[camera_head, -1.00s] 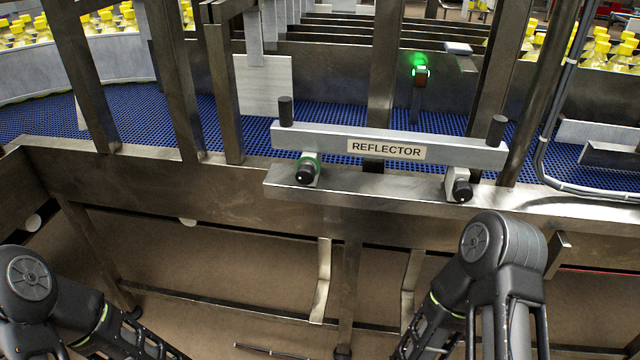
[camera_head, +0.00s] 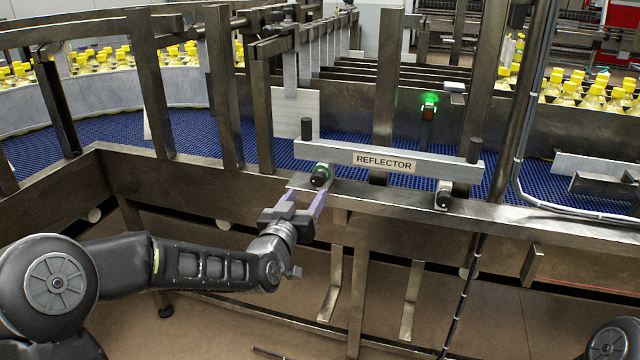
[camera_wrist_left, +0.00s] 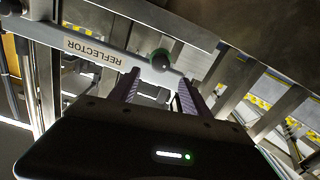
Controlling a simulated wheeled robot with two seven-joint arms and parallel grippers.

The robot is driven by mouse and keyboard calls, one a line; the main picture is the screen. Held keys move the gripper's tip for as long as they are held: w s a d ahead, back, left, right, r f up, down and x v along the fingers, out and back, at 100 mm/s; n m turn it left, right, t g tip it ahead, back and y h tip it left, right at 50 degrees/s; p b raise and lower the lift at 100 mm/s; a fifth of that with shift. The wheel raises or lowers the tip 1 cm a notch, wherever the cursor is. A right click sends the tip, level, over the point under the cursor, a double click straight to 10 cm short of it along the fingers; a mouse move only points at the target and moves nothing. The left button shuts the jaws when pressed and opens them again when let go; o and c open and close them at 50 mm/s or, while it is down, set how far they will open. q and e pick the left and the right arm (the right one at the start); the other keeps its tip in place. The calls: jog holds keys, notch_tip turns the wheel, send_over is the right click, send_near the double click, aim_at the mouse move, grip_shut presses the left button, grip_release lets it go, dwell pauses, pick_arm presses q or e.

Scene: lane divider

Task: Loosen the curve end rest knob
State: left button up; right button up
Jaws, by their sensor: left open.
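The reflector rail (camera_head: 400,161) carries a "REFLECTOR" label and has a black knob at each end of its underside. The left knob (camera_head: 320,176), on the side toward the curved conveyor wall, has a green ring; the right knob (camera_head: 443,200) has a pale collar. My left gripper (camera_head: 312,190) is open just below and in front of the left knob. In the left wrist view the green-ringed knob (camera_wrist_left: 160,61) sits just beyond and between the two fingertips (camera_wrist_left: 159,78), with nothing gripped. My right gripper is out of view.
Steel posts (camera_head: 224,90) stand left of the rail, close to my left arm. A steel beam (camera_head: 400,215) runs below it. The blue conveyor (camera_head: 200,133) lies behind. A sensor with a green light (camera_head: 429,108) stands behind the rail. Yellow-capped bottles (camera_head: 565,90) stand farther back.

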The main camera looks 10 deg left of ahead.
aim_at(316, 181)
pick_arm(q)
jog(key=w, duration=0.2)
jog(key=w+p, duration=0.1)
jog(key=w, duration=0.1)
jog(key=w+p, duration=0.1)
jog(key=w, duration=0.1)
jog(key=shift+w+d, duration=0.25)
jog(key=shift+w, duration=0.7)
jog(key=shift+f, duration=0.1)
grip_shut()
